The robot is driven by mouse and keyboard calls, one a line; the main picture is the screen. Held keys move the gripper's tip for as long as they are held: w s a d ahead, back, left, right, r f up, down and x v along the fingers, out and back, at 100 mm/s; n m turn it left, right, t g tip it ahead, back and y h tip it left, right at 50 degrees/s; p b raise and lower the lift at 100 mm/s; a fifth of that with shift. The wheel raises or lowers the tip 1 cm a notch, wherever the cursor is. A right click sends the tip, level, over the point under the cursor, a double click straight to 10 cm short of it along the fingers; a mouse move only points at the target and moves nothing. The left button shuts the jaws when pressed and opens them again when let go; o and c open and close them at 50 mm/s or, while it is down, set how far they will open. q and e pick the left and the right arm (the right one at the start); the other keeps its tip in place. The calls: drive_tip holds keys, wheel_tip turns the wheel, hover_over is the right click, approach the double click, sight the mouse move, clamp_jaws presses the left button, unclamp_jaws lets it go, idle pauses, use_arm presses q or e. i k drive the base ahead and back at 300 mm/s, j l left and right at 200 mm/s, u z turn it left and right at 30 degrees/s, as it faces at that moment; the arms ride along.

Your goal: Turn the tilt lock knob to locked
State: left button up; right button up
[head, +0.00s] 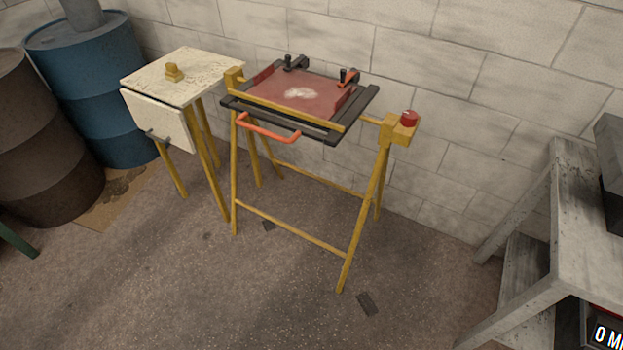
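A yellow frame stand (346,257) stands against the block wall in the middle of the head view. It carries a dark tilting frame (333,138) with a red panel (322,98) that has a pale patch on it. An orange-red handle (268,134) sticks out at the frame's front left. A red knob (409,118) sits on the yellow block at the stand's right top; I cannot tell its lock position. Two small clamps, one black (293,63) and one with orange (348,77), sit at the frame's back. Neither of my grippers is in view.
Blue (113,90) and brown (40,150) drums are at the far left. A grey bench (590,230) fills the right. The floor in front is mostly clear.

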sight(409, 119)
drive_tip(key=z, duration=0.6)
drive_tip(key=i+z, duration=0.45)
drive_tip(key=i+j+z, duration=0.15)
drive_tip(key=i+z, duration=0.25)
drive_tip(key=i, duration=0.1)
